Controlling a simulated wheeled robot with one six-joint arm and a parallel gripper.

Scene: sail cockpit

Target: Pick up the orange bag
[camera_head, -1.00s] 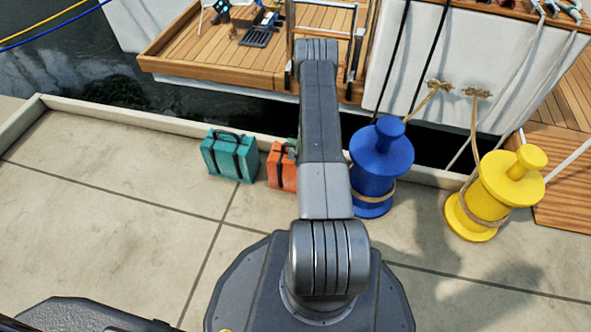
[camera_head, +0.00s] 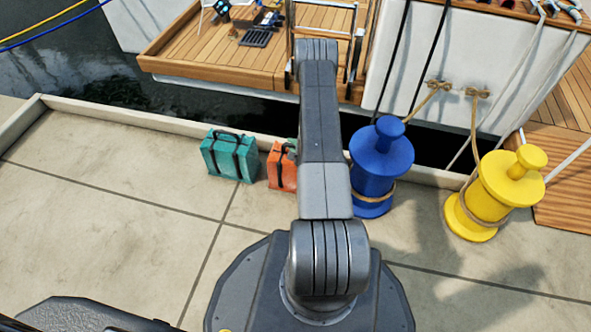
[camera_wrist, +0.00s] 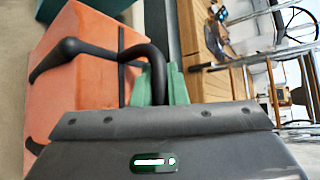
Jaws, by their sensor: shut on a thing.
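The orange bag (camera_head: 281,166) stands on the concrete quay, partly hidden behind my arm in the head view. In the wrist view the orange bag (camera_wrist: 90,75) fills the left side, with dark straps and a black looped handle (camera_wrist: 150,58). My gripper (camera_wrist: 160,90) is at the handle, its green fingers close around it; it is shut on the handle. I cannot tell whether the bag is clear of the ground.
A teal bag (camera_head: 229,155) stands just left of the orange bag. A blue bollard (camera_head: 381,155) is close on the right, and a yellow bollard (camera_head: 497,190) further right. A low curb (camera_head: 120,117) edges the water behind. The quay floor at left is clear.

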